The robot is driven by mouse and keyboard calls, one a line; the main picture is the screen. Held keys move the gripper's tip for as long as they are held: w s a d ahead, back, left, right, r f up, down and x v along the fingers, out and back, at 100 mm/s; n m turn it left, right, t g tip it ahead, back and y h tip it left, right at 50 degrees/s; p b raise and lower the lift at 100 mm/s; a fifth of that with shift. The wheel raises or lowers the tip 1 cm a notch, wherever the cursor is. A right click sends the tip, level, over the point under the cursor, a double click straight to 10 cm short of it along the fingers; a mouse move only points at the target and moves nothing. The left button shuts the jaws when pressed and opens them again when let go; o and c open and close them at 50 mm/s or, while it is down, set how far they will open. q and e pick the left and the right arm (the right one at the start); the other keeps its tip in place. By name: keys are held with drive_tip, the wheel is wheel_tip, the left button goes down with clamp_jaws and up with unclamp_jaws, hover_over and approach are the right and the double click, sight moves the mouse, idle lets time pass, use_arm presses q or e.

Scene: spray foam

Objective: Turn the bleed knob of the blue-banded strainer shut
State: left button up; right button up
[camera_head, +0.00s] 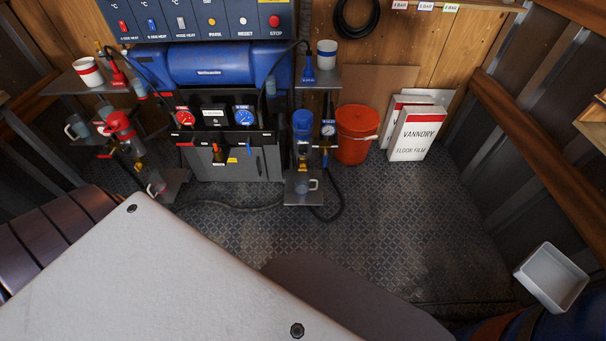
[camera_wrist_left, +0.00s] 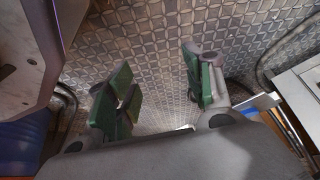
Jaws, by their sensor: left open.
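The blue-banded strainer (camera_head: 302,122) hangs upright at the middle of the head view, right of the dark tool caddy. Its clear bowl and brass fittings sit below the blue band. The bleed knob is too small to make out, so I cannot tell its position. A clear mug (camera_head: 303,185) stands on a small shelf beneath the strainer. My left gripper (camera_wrist_left: 158,78) is open and empty in the left wrist view, above the patterned floor and away from the strainer. It is out of the head view. My right gripper is in neither view.
A red-banded strainer (camera_head: 120,125) hangs at the left. A gauge (camera_head: 328,129) with a hose stands right of the blue strainer. An orange bucket (camera_head: 356,134) and white boxes (camera_head: 415,132) stand farther right. The metal floor (camera_head: 390,225) in front is mostly clear.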

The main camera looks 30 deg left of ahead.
sight(303, 168)
use_arm(q)
drive_tip(key=w+a+r+n+t+y+b, duration=0.1)
drive_tip(key=w+r+n+t+b, duration=0.2)
drive_tip(key=w, duration=0.8)
drive_tip(key=w+a+r+t+b, duration=0.1)
drive_tip(key=w+r+t+b, duration=0.3)
drive_tip(key=w, duration=0.8)
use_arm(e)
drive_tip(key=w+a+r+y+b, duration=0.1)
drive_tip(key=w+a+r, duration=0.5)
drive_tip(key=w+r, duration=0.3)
use_arm(q)
drive_tip(key=w+a+r+n+t+y+b, duration=0.4)
drive_tip(key=w+a+r+n+y+b, duration=0.2)
drive_tip(key=w+a+r+y+b, duration=0.1)
drive_tip(key=shift+w+a+r+y+b, duration=0.4)
drive_tip(key=shift+w+a+r+b, duration=0.45)
drive_tip(key=shift+w+a, duration=1.05)
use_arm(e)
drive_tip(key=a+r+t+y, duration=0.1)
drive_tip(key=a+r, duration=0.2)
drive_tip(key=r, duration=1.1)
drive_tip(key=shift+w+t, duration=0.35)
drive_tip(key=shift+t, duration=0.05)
use_arm(q)
drive_tip(key=shift+w+d, duration=0.4)
drive_tip(key=shift+w, duration=0.15)
